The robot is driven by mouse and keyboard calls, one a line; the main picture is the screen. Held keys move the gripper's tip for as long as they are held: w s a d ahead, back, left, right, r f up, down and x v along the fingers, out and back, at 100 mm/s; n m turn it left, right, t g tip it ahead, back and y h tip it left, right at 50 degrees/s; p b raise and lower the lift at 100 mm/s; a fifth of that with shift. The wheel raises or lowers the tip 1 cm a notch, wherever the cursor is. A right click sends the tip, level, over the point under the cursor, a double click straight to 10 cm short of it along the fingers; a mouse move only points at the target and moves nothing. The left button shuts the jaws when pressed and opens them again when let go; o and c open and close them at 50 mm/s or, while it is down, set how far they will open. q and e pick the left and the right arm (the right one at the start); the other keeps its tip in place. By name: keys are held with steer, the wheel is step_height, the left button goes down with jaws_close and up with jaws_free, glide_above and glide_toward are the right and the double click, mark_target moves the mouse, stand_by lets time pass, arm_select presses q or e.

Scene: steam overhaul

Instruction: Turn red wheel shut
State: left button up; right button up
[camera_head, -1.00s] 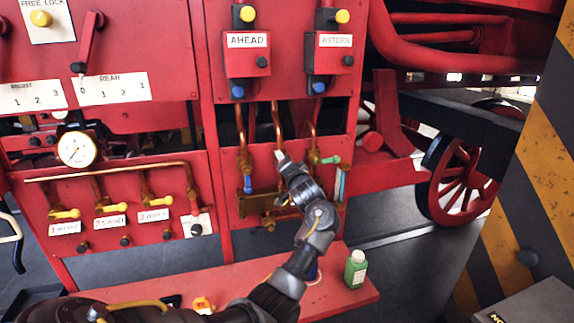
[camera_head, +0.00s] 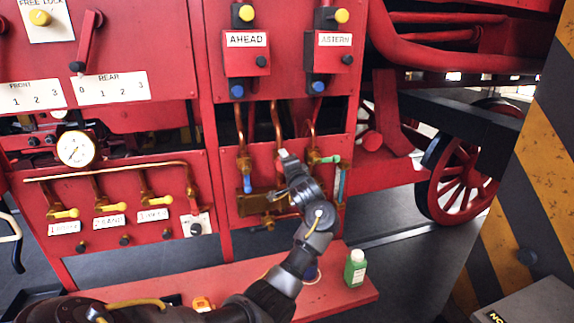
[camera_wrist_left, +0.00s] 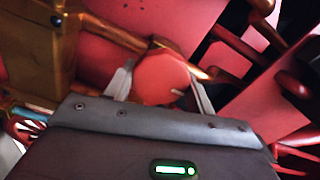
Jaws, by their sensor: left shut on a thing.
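The red wheel (camera_wrist_left: 160,78) is between the two fingers of my left gripper (camera_wrist_left: 160,92) in the left wrist view, with a finger against each side. In the head view my left gripper (camera_head: 284,157) is at the right-hand red panel, among the copper pipes. There the gripper and wrist hide most or all of the wheel. My right gripper is in neither current view.
A blue-handled valve (camera_head: 247,184) is just left of the gripper, and a green-handled valve (camera_head: 330,159) is just right. A red shelf (camera_head: 335,293) below holds a green bottle (camera_head: 355,268). A pressure gauge (camera_head: 76,149) and yellow-handled valves are farther left.

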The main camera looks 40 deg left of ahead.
arm_select(q)
steer(key=shift+a+r, duration=0.1)
steer(key=o, duration=1)
steer(key=shift+c, duration=0.2)
steer(key=shift+o, duration=0.2)
steer(key=b+v, duration=0.3)
steer(key=v, duration=0.7)
steer(key=shift+s+d, duration=0.25)
steer(key=shift+d, duration=0.05)
